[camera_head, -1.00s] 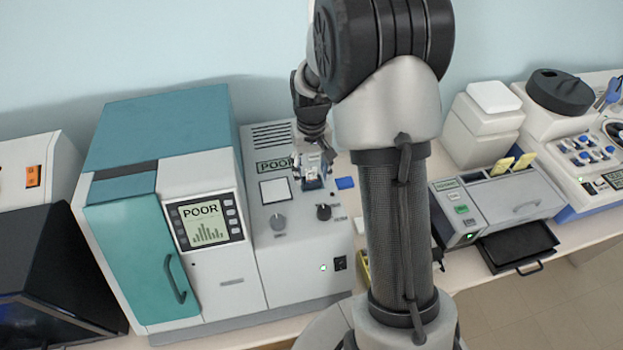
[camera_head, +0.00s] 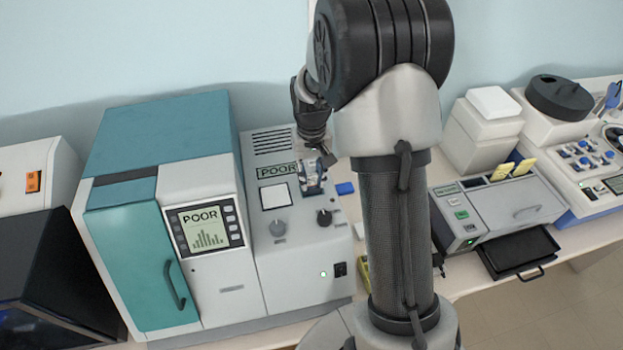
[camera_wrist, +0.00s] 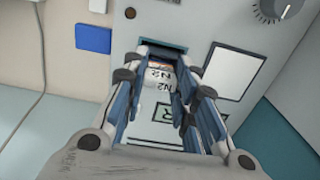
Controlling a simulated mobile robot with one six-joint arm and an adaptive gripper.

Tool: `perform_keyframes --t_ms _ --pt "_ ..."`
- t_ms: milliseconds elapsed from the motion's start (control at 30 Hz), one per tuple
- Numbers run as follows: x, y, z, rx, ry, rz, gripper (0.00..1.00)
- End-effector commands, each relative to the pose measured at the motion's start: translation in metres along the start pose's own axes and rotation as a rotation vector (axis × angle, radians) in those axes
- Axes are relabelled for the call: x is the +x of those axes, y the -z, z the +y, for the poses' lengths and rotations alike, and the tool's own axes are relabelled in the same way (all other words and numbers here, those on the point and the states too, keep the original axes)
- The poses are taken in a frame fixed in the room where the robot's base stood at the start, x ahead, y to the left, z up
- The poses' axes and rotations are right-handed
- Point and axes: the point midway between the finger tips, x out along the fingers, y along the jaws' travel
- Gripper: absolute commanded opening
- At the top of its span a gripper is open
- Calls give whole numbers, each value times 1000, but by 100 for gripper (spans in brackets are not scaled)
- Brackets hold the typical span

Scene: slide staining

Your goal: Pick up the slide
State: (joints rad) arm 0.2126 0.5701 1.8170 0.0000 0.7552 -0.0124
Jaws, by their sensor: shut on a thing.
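The slide (camera_wrist: 158,80) shows in the wrist view as a small piece with a white label marked "N2", between my fingertips at a dark slot in the grey machine's panel. My gripper (camera_wrist: 161,66) is shut on it. In the head view my gripper (camera_head: 314,188) is low over the grey machine's top panel (camera_head: 295,235), right of a white square plate. The slide itself cannot be made out there. Whether it is clear of the slot cannot be told.
A teal and white cabinet (camera_head: 150,210) with a screen reading "POOR" stands to the left. A blue block (camera_head: 345,188) lies right of my gripper; it also shows in the wrist view (camera_wrist: 94,38). A grey machine with yellow-topped pieces (camera_head: 495,205) and a black tray stands to the right.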

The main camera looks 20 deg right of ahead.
Motion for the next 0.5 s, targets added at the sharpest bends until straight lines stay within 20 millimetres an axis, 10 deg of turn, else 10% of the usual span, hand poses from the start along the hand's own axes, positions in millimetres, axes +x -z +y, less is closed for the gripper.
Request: perform_keyframes --t_ms 500 --pt "-73 2 0 0 0 7 2"
